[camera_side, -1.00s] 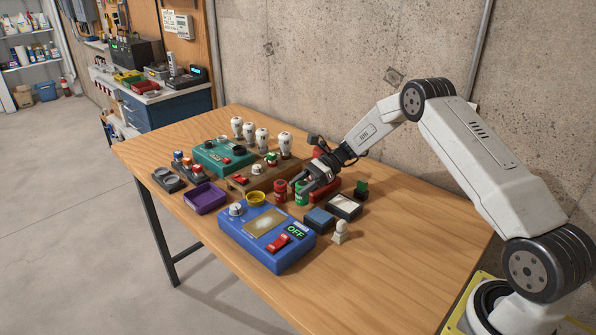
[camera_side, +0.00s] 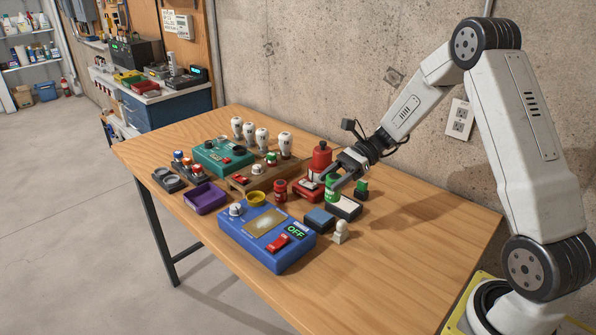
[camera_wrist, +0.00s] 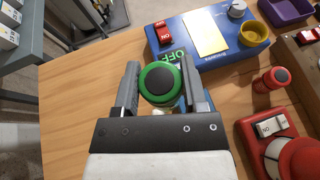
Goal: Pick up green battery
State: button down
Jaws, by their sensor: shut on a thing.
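The green battery (camera_side: 331,186) is a small green cylinder with a dark top, held upright or nearly so. It also shows between the two fingers in the wrist view (camera_wrist: 160,80). My gripper (camera_side: 334,182) is shut on it, one finger on each side. In the side view it is above the table near the white-topped black block and the red switch box; its exact height is hard to tell. Its lower part is hidden from above in the wrist view.
A red battery (camera_side: 280,190) stands to the left. A red switch box (camera_side: 308,187) and a red bottle-like object (camera_side: 320,157) are close by. A blue panel reading OFF (camera_side: 268,237), a white figure (camera_side: 340,232) and a green-topped block (camera_side: 361,188) stand around. The table's front right is clear.

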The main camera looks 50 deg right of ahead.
jog(key=shift+s+a+r, duration=0.1)
jog(key=shift+s+r, duration=0.1)
jog(key=shift+s, duration=0.25)
jog(key=shift+s+r, duration=0.2)
jog(key=shift+s, duration=0.25)
jog(key=shift+w, duration=0.15)
jog(key=w+a+m+t+h, duration=0.1)
jog(key=w+a+m+t, duration=0.1)
jog(key=w, duration=0.8)
jog(key=w+a+m+t+h, duration=0.1)
jog(key=w+a, duration=0.4)
jog(key=w, duration=0.6)
jog(key=shift+w+a+f+m+t, duration=0.2)
jog(key=shift+a+f+m+t, duration=0.1)
jog(key=shift+m+t, duration=0.6)
jog(key=shift+f, duration=0.1)
jog(key=shift+f, duration=2.75)
jog(key=shift+f, duration=0.6)
